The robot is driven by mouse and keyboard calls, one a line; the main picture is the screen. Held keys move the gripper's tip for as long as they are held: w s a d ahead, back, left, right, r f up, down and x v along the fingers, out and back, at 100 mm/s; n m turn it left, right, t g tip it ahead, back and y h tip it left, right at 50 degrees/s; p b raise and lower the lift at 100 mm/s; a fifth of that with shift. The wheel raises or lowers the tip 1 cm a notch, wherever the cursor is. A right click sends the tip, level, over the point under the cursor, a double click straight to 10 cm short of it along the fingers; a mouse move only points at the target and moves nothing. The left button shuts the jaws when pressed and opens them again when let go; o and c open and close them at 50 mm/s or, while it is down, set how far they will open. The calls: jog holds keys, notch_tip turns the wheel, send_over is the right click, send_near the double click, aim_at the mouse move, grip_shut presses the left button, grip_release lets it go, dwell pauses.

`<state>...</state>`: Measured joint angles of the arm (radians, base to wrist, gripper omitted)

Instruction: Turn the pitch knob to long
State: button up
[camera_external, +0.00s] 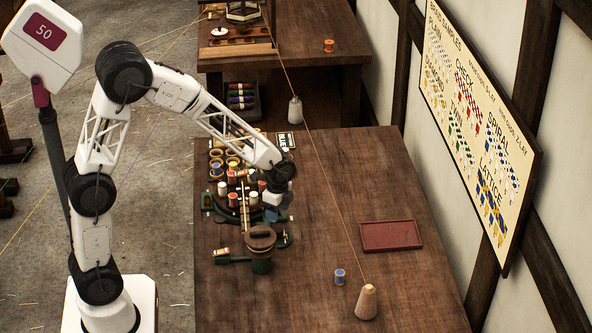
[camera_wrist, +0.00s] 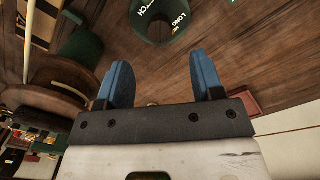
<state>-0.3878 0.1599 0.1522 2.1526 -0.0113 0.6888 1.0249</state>
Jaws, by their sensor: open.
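In the wrist view a dark green round fitting (camera_wrist: 158,37) at the top edge carries white lettering that reads "LONG" and part of "PITCH". It is cut off by the frame, so the knob's setting cannot be read. My gripper (camera_wrist: 162,68) is open with two blue fingers apart and nothing between them. The fitting lies beyond the fingertips, apart from them. In the external view my gripper (camera_external: 280,213) is over the right side of the braiding machine (camera_external: 260,238), above a small green part (camera_external: 284,239) that seems to be the same fitting.
Several bobbins (camera_external: 232,173) crowd the machine's far side. A red tray (camera_external: 391,236), a blue spool (camera_external: 340,277) and a pale wooden cone (camera_external: 366,302) stand on the table to the right. A line runs down to the cone. Bare tabletop lies right of the machine.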

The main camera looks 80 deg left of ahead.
aim_at(278, 229)
jog(key=shift+f, duration=0.15)
jog(key=shift+f, duration=3.7)
jog(key=c, duration=0.9)
